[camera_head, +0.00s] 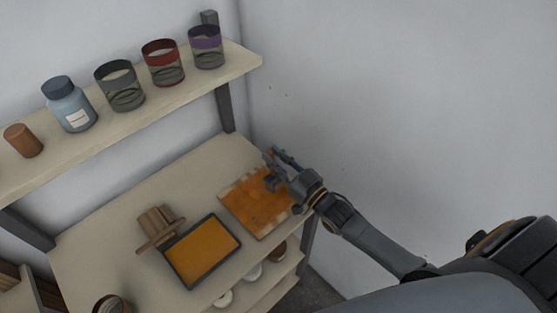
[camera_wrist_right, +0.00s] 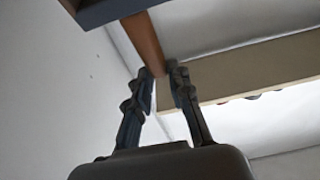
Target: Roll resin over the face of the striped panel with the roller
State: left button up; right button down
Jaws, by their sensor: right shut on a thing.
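The striped panel (camera_head: 250,214) lies on the worktop near its right end. Its face is mostly orange with resin, with paler patches along the upper left edge. My right gripper (camera_head: 277,164) is over the panel's upper right part. In the right wrist view its fingertips (camera_wrist_right: 162,82) are shut on the brown handle of the roller (camera_wrist_right: 143,42). A dark block at the top of that view seems to be the roller's head. In the head view the roller is small and partly hidden by the gripper, so I cannot tell whether it touches the panel. My left gripper is out of view.
A dark-rimmed tray (camera_head: 167,262) of orange resin lies left of the panel, beside a brown wooden holder (camera_head: 158,226). The upper shelf (camera_head: 165,98) carries several jars and a blue-grey bottle (camera_head: 69,106). A white wall (camera_head: 390,120) stands close on the right.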

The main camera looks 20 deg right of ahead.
jog(key=shift+f+b+x, duration=0.55)
jog(key=shift+b+x, duration=0.95)
jog(key=shift+x, duration=2.55)
jog(key=shift+r+p+v, duration=0.15)
jog(key=shift+p+v, duration=0.45)
jog(key=shift+v, duration=0.5)
jog(key=shift+r+p+v, duration=0.15)
jog(key=shift+p+v, duration=0.45)
jog(key=shift+v, duration=0.55)
jog(key=shift+r+p+v, duration=0.15)
jog(key=shift+p+v, duration=0.4)
jog(key=shift+v, duration=0.85)
jog(key=shift+r+p+v, duration=0.15)
jog(key=shift+p+v, duration=0.35)
jog(key=shift+v, duration=0.95)
jog(key=v, duration=0.2)
jog(key=r+p+v, duration=0.1)
jog(key=v, duration=0.1)
jog(key=shift+s+d, duration=0.1)
jog(key=shift+s, duration=0.2)
jog(key=shift+p, duration=0.3)
